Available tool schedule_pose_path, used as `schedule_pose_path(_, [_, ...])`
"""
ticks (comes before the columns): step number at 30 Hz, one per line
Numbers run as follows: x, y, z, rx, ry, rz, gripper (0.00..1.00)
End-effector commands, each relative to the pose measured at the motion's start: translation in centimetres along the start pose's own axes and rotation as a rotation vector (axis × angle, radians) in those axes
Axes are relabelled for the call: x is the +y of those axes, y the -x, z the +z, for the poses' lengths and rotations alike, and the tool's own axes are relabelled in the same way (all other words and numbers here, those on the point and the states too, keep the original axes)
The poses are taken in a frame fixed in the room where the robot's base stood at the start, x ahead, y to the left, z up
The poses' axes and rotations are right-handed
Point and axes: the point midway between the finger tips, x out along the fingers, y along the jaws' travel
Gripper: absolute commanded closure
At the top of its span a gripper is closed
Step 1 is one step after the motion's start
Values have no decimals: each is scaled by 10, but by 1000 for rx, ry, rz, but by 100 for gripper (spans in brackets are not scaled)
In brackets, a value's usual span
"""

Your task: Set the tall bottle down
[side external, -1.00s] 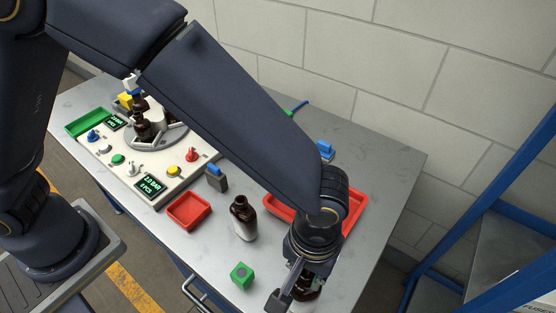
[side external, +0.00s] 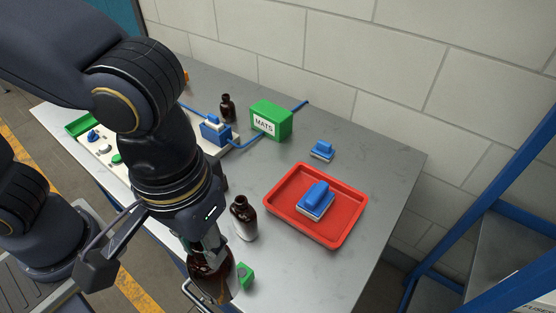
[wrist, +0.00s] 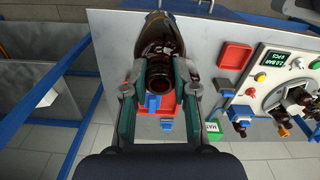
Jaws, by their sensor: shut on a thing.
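The tall bottle is dark amber glass. In the side view my gripper (side external: 208,243) is shut on the tall bottle (side external: 211,274), near the table's front edge. My gripper hides its upper part. In the wrist view the tall bottle (wrist: 158,50) sits between the two fingers of my gripper (wrist: 158,90), its open mouth facing the camera. I cannot tell whether its base touches the table.
A labelled amber bottle (side external: 243,219) stands close right of the held one, with a green cube (side external: 245,274) nearby. A red tray (side external: 341,231) holds a blue-and-white object. A green box (side external: 271,120) and a small bottle (side external: 228,107) stand farther back. The table's right end is bare.

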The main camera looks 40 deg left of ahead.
Motion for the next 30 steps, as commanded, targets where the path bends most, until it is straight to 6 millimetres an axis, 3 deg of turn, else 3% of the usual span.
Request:
schedule_pose_path(5, [1,31,-1,3,-1,7,100])
schedule_pose_path(11, [-12,29,-36,-3,178,2,100])
schedule_pose_path(17, [-39,29,-86,-5,441,5,100])
schedule_pose_path(20, [-65,29,-119,-6,637,5,100])
schedule_pose_path(24, [-118,29,-164,-6,954,5,100])
schedule_pose_path(30, [-179,28,-196,-4,1265,2,100])
